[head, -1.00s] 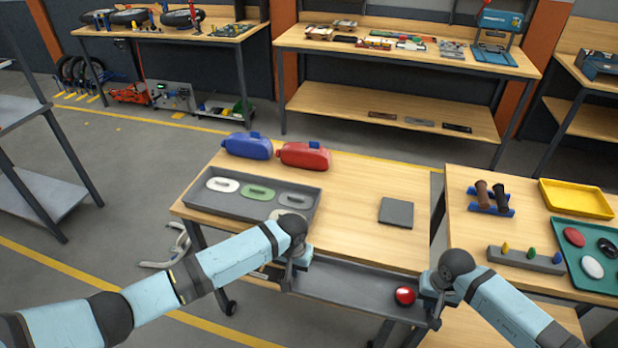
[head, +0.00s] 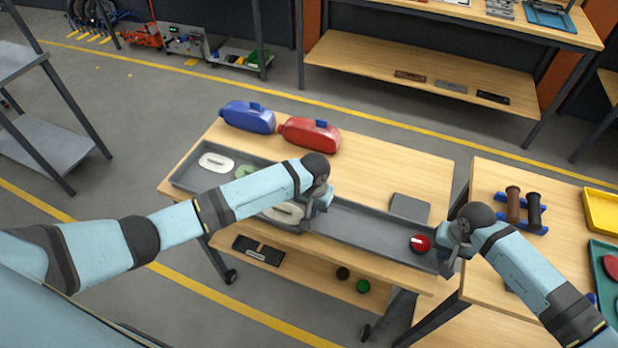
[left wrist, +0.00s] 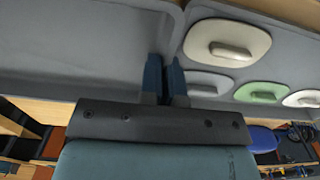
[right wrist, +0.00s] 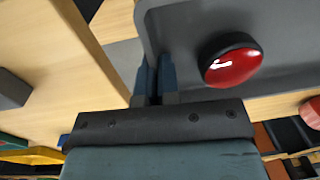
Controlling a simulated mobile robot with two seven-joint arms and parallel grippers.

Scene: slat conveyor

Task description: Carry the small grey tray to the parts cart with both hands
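The small grey tray (head: 365,227) is long and shallow, with a red round part (head: 419,243) near its right end. It is over the front of the wooden-topped parts cart (head: 385,170); I cannot tell whether it touches the top. My left gripper (head: 308,213) is at its left end, and the fingers (left wrist: 166,78) look closed on the end wall. My right gripper (head: 448,266) is at its right end, with fingers (right wrist: 154,78) closed on that wall. A larger grey tray (head: 190,184) with several oval parts lies left of it, partly behind my left arm.
A grey square plate (head: 410,207) lies just behind the small tray. A wooden table (head: 490,180) with a brown-and-black roller rack (head: 522,208) stands close on the right. The cart top's middle is clear.

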